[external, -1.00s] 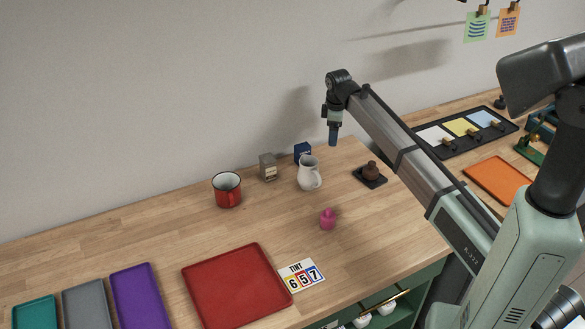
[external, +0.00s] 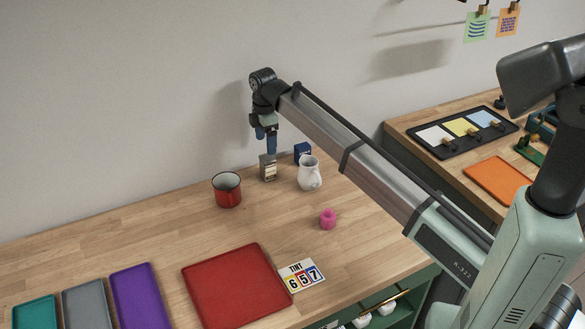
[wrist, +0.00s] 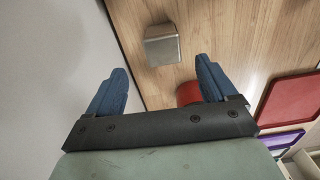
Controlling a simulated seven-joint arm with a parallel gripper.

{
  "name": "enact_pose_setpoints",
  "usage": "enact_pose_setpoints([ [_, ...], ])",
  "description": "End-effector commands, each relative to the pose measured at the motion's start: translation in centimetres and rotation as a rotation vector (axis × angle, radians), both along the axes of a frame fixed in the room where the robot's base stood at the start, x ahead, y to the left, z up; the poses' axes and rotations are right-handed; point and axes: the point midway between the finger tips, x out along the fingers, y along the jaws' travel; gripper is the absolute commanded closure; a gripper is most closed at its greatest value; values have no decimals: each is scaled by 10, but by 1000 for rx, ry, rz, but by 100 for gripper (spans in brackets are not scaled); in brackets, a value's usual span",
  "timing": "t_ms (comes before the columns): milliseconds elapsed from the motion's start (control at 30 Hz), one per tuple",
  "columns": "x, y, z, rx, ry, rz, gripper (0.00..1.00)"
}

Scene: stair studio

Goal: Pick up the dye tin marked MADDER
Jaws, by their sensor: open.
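A small grey tin (external: 268,168) with a pale label stands near the back of the table, between a red mug and a white jug. A blue tin (external: 302,153) stands behind the jug. The writing on both is too small to read, so I cannot tell which is MADDER. My gripper (external: 266,143) points down with blue fingers, open and empty, just above the grey tin in the external view. In the wrist view the grey tin (wrist: 162,50) lies beyond the gap between my fingers (wrist: 160,68), apart from them.
The red mug (external: 227,190) is left of the grey tin, the white jug (external: 309,174) right. A pink bottle (external: 328,219), red tray (external: 238,285) and TINT card (external: 302,276) are nearer the front. The wall is close behind. The table's middle left is clear.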

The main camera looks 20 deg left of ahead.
Motion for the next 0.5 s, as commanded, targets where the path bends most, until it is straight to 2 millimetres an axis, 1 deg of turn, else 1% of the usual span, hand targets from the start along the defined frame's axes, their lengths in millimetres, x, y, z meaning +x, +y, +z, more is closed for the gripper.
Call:
enact_pose_setpoints([
  [33, 0, -1, -11, -2, 1, -1, 15],
  [200, 0, -1, -39, -2, 1, -1, 15],
  [300, 0, -1, -48, -1, 1, -1, 15],
  [500, 0, -1, -57, 0, 0, -2, 15],
])
